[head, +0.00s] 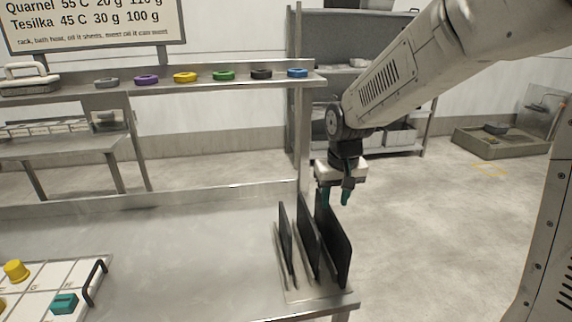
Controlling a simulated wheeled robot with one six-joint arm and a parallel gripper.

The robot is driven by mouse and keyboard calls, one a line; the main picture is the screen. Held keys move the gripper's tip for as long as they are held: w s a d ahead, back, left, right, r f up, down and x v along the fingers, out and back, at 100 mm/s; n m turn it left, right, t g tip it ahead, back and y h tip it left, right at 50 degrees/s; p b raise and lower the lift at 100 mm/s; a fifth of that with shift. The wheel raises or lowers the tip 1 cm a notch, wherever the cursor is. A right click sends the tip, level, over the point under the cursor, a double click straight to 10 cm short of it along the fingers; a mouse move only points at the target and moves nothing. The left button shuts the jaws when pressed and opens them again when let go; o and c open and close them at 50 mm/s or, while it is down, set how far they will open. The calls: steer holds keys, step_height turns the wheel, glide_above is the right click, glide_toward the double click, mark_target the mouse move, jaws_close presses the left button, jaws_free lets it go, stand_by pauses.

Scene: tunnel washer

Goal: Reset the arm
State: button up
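My gripper (336,200) hangs from my arm in the head view, pointing down, at the right end of the steel table. Its two teal-tipped fingers stand apart with a gap between them, and I see nothing held. The fingertips appear close to the top of the rightmost dark upright panel (336,245). I cannot tell whether they touch it.
Dark panels stand upright in a rack (310,291) on the steel table (190,250). A white board (40,300) with a yellow knob and teal block lies left. Coloured rings sit on a raised shelf (205,83) below a sign (90,22). The table's middle is clear.

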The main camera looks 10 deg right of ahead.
steer(key=s, duration=0.1)
steer(key=s+f+g, duration=0.1)
steer(key=s, duration=0.1)
steer(key=shift+s+d, duration=0.15)
steer(key=shift+s, duration=0.05)
steer(key=s+d+r, duration=0.1)
steer(key=s+r, duration=0.4)
steer(key=s, duration=0.7)
steer(key=s+d+r, duration=0.2)
steer(key=s+r, duration=0.2)
steer(key=s, duration=0.9)
steer(key=shift+s+r+t, duration=0.2)
steer(key=shift+r+t, duration=0.2)
